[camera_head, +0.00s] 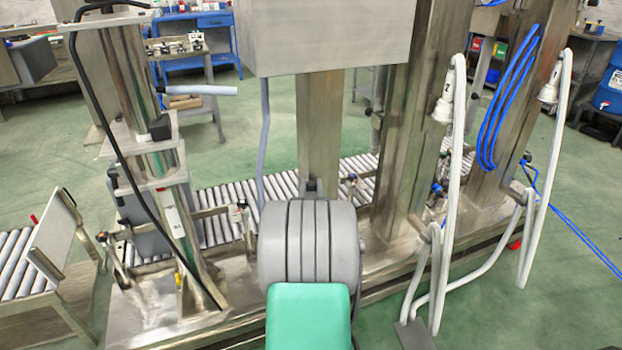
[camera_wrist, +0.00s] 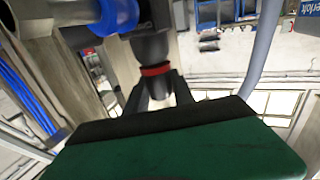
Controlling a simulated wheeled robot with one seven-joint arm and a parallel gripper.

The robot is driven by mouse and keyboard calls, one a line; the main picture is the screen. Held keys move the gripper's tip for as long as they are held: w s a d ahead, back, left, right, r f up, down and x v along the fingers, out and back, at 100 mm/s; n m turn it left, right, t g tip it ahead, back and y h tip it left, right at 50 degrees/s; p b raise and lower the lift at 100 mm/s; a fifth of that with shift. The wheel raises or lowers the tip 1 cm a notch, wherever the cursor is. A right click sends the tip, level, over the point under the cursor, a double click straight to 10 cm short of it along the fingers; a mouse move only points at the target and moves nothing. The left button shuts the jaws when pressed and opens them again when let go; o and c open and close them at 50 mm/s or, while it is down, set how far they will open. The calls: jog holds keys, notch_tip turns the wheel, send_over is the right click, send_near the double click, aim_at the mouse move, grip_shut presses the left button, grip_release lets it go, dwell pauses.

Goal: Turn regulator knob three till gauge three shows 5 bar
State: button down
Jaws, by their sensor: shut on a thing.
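A dark knob with a red ring (camera_wrist: 152,52) shows in the wrist view, below a blue collar (camera_wrist: 117,14) on a metal fitting. My gripper (camera_wrist: 158,82) has its two dark fingers on either side of the knob's lower end and is shut on it. No number is readable on the knob, so I cannot tell from the picture which regulator it is. No gauge face can be made out in either view. In the head view my arm covers the middle, and the gripper and knob are not visible.
In the head view a steel box (camera_head: 325,38) on a post hangs above my arm. A roller conveyor (camera_head: 220,205) runs behind. White hoses (camera_head: 455,170) and blue hoses (camera_head: 507,100) hang from steel posts at the right. Green floor is open at the far right.

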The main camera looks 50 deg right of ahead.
jog(key=shift+r+h, duration=0.3)
jog(key=c, duration=1.1)
grip_release()
jog(key=shift+o, duration=0.2)
jog(key=p+v, duration=0.1)
jog(key=v, duration=0.6)
jog(key=shift+s+a, duration=0.15)
jog(key=shift+a, duration=0.2)
jog(key=shift+r, duration=0.1)
